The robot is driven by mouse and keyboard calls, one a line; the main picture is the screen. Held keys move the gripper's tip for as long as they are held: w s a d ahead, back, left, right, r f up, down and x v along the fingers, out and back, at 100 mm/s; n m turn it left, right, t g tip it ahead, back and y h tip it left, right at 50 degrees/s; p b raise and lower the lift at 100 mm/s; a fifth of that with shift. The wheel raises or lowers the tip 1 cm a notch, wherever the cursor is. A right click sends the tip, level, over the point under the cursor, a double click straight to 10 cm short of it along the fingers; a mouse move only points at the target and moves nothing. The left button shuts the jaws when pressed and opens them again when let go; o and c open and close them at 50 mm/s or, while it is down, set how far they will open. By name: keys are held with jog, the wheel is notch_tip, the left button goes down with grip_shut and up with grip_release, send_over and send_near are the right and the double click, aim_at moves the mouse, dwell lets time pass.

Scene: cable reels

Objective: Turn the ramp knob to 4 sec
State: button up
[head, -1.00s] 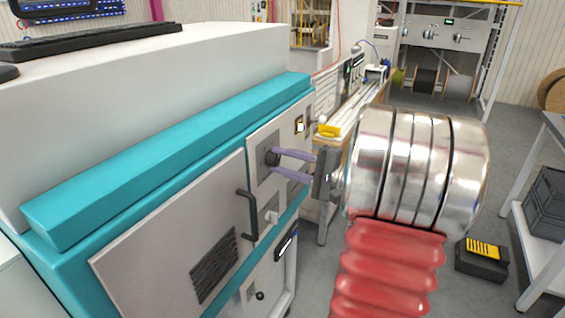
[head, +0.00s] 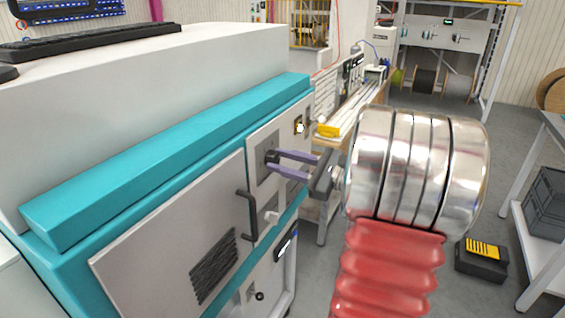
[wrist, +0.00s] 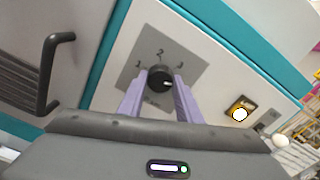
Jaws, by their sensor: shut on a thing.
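The ramp knob (wrist: 159,79) is a round black knob on a grey square plate (wrist: 128,72) on the cabinet front. In the wrist view the marks 1, 2 and 3 show around its upper side; no 4 can be made out. A short white mark on the knob points to the right, below the 3. My gripper (wrist: 158,88) has its two purple fingers closed on either side of the knob. The head view also shows the fingers reaching the knob (head: 272,157) from the right.
A black door handle (head: 249,215) sticks out left of and below the knob. A yellow-framed white button (wrist: 240,113) lies to the right in the wrist view. A small light lever (head: 271,217) sits below the knob. Open floor lies right of the cabinet.

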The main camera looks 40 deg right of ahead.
jog(key=shift+f+m, duration=0.2)
jog(key=shift+m, duration=2.1)
jog(key=o, duration=1)
jog(key=shift+r, duration=0.15)
jog(key=shift+o, duration=0.2)
jog(key=v, duration=1.3)
jog(key=shift+s, duration=0.4)
jog(key=shift+d, duration=0.1)
